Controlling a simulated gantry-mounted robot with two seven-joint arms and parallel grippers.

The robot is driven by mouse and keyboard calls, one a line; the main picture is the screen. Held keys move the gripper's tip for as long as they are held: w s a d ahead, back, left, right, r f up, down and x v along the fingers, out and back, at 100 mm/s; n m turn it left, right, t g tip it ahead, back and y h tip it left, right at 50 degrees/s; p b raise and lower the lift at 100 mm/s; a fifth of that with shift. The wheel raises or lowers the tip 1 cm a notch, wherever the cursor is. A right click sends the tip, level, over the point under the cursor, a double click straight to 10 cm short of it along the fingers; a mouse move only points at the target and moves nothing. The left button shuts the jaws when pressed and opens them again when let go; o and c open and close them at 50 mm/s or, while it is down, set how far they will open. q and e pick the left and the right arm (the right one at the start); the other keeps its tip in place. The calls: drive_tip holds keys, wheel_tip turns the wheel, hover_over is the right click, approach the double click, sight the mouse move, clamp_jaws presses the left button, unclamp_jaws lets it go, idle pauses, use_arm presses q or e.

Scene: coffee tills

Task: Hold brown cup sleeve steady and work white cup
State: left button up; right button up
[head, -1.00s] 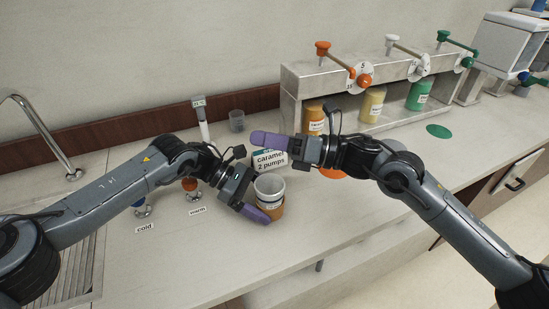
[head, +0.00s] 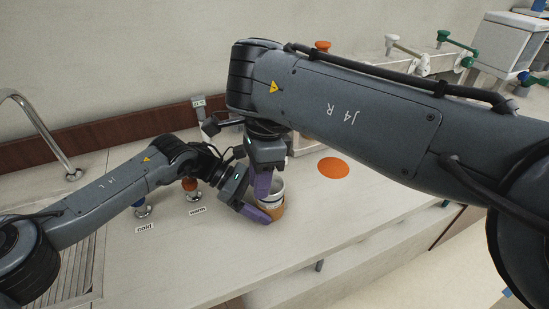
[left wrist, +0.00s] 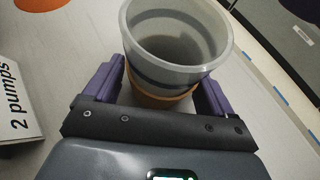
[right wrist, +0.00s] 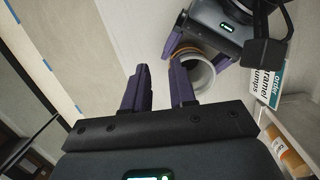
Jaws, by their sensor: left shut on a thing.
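The white cup (head: 278,187) stands upright inside the brown cup sleeve (head: 275,211) on the counter. The left wrist view shows the open mouth of the cup (left wrist: 178,38) and the sleeve (left wrist: 160,97) around its lower part, between the fingers. My left gripper (left wrist: 158,90) is shut on the sleeve from the left. My right gripper (right wrist: 158,88) is open and points down beside the cup, with nothing between its fingers. In the right wrist view the cup (right wrist: 203,74) lies beyond the right-hand finger, outside the gap. In the head view my right gripper (head: 262,185) partly covers the cup.
An order sign (right wrist: 268,72) stands close to the cup. An orange disc (head: 333,168) lies on the counter to the right. My right arm hides most of the dispenser rack. The counter front is clear.

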drive_tip(key=shift+t+h, duration=0.6)
drive_tip(key=shift+h, duration=0.1)
drive_tip(key=w+d+r, duration=0.1)
drive_tip(key=d+r, duration=0.2)
drive_tip(key=shift+w, duration=0.4)
drive_tip(key=shift+f, duration=0.5)
hover_over(275, 214)
drive_tip(key=w, duration=0.1)
wheel_tip(275, 214, down, 6)
drive_tip(key=shift+w+r, duration=0.1)
drive_tip(key=shift+f, duration=0.35)
drive_tip(key=shift+c, duration=0.3)
clamp_jaws()
